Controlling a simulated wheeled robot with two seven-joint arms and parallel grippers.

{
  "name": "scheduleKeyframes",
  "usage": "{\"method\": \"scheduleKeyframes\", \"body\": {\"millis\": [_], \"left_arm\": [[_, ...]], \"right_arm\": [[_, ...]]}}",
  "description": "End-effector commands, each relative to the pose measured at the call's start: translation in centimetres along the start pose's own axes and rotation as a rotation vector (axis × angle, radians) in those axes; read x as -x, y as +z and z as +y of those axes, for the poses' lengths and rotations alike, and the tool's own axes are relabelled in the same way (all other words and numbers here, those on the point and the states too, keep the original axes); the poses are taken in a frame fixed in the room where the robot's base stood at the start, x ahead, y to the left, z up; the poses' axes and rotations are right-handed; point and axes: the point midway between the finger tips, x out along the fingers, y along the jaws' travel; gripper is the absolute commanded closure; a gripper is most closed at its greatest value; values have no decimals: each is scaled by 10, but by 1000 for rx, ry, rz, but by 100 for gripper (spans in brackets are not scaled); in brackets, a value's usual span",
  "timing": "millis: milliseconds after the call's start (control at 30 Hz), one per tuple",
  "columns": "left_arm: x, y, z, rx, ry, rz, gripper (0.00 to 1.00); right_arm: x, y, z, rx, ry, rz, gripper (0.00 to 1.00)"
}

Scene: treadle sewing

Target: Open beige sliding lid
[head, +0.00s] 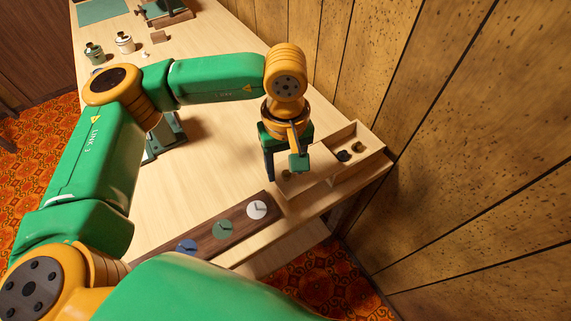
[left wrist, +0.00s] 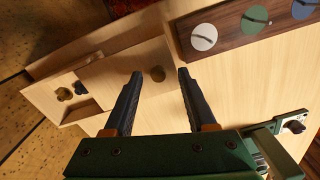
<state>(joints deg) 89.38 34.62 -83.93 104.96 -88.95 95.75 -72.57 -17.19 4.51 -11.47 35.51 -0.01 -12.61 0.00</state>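The beige sliding lid (head: 318,163) is a flat pale wooden panel on a long wooden box (head: 372,168) at the table corner by the wall. It covers part of the box; the uncovered end shows a compartment with small dark objects (head: 345,155). In the left wrist view the lid (left wrist: 115,78) has a round tan knob or recess (left wrist: 157,74) near one end. My left gripper (head: 284,168) is above that end of the lid. Its fingers (left wrist: 160,75) are open, one on each side of the round feature, with nothing visibly gripped. Contact with it cannot be told. My right gripper is out of view.
A dark wooden strip with white, green and blue discs (head: 240,219) lies beside the box. A panelled wall (head: 440,130) rises close behind it. Small jars (head: 124,42) and a green mat (head: 102,11) are at the far end. The middle of the table is mostly clear.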

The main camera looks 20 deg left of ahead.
Motion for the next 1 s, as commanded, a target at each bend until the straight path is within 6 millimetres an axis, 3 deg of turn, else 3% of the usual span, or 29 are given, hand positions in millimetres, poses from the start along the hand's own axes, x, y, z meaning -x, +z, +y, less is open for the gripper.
{"method": "scheduleKeyframes", "body": {"millis": [200, 400, 567, 1000], "left_arm": [[4, 0, 0, 1, 2, 2, 43], [45, 0, 0, 0, 6, 3, 43], [68, 0, -1, 1, 3, 1, 43], [72, 0, -1, 0, 1, 0, 43]], "right_arm": [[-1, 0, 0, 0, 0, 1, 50], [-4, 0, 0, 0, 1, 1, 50], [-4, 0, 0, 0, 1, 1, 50], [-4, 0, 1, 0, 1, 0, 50]]}}
